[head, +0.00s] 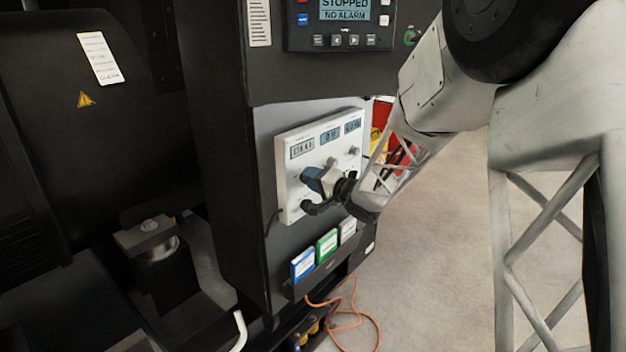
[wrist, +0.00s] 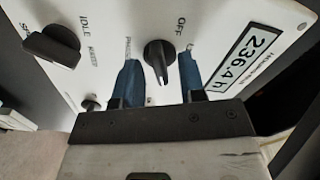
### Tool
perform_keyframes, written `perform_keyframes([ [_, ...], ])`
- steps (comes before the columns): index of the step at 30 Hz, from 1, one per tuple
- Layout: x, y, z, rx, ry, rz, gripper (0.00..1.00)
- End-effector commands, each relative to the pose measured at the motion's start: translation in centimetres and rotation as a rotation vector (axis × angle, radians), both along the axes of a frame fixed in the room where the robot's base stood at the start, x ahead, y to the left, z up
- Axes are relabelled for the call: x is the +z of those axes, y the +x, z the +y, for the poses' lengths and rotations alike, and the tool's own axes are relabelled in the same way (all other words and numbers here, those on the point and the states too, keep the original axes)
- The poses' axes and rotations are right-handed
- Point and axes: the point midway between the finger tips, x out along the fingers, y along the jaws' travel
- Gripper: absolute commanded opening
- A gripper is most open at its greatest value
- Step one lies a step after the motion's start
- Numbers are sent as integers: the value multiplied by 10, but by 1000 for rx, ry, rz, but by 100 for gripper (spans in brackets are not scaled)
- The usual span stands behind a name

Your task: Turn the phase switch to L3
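A white meter panel (head: 286,205) with several displays is on the front of the black cabinet. In the wrist view, a black rotary knob (wrist: 158,60) stands on this panel (wrist: 110,22), with "OFF" printed beside it. The small label near it looks like "PHASE" but is hard to read. My gripper (wrist: 160,66) has its two blue fingers on either side of the knob, with a visible gap on each side. In the head view, my gripper (head: 312,176) is at the panel's lower middle and hides the knob.
A second black knob (wrist: 52,45), by "IDLE", and a smaller knob (wrist: 90,103) are left of my gripper in the wrist view. Below the panel, a rack (head: 322,272) holds blue, green and white items. An orange cable (head: 368,318) lies on the floor.

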Motion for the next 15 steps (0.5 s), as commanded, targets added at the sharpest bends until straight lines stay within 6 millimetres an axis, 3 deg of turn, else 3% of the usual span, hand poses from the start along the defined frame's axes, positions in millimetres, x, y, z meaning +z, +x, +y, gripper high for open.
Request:
perform_keyframes([
  [8,0,-2,-2,-1,0,-1,37],
  [15,1,-15,-16,-2,-1,-1,37],
])
